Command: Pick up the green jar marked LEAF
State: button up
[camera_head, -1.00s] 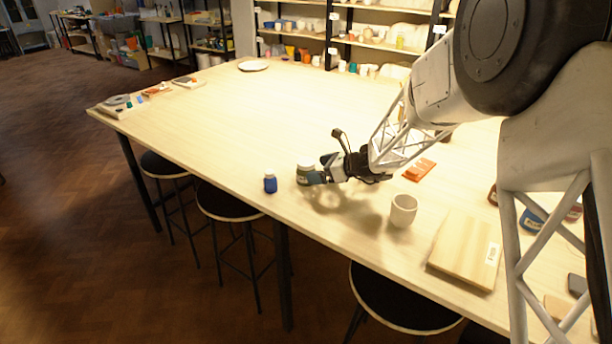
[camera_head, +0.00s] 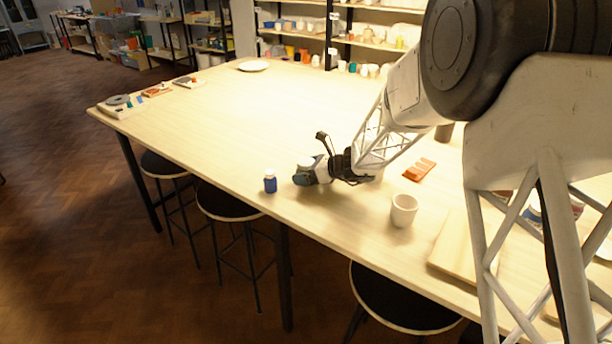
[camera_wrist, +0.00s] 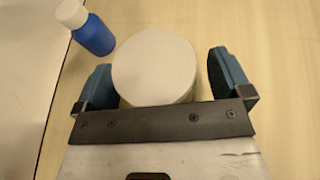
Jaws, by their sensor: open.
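A jar with a wide pale lid stands near the table's front edge. In the head view only its lid (camera_head: 305,164) shows past my gripper (camera_head: 310,174); a finger covers its body. In the wrist view the jar's lid (camera_wrist: 152,62) lies between my two blue fingers, which are open with one on each side. A gap shows at the right finger; the left finger is close to the jar. The LEAF mark and the green colour cannot be made out now.
A small blue bottle with a white cap (camera_head: 270,184) stands just left of the jar, also in the wrist view (camera_wrist: 94,36). A white cup (camera_head: 403,211), an orange-brown piece (camera_head: 419,169) and a wooden board (camera_head: 452,250) lie to the right.

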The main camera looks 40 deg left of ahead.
aim_at(305, 161)
jog(key=c, duration=1.3)
jog(key=shift+o, duration=0.2)
jog(key=shift+r, duration=0.2)
jog(key=shift+r, duration=0.6)
notch_tip(305, 161, up, 2)
jog(key=s+d, duration=0.3)
jog(key=d, duration=0.1)
jog(key=s+d+r, duration=0.1)
jog(key=s+d, duration=0.2)
jog(key=s, duration=0.1)
jog(key=s+d, duration=0.4)
jog(key=shift+d+r, duration=0.2)
jog(key=shift+d, duration=0.15)
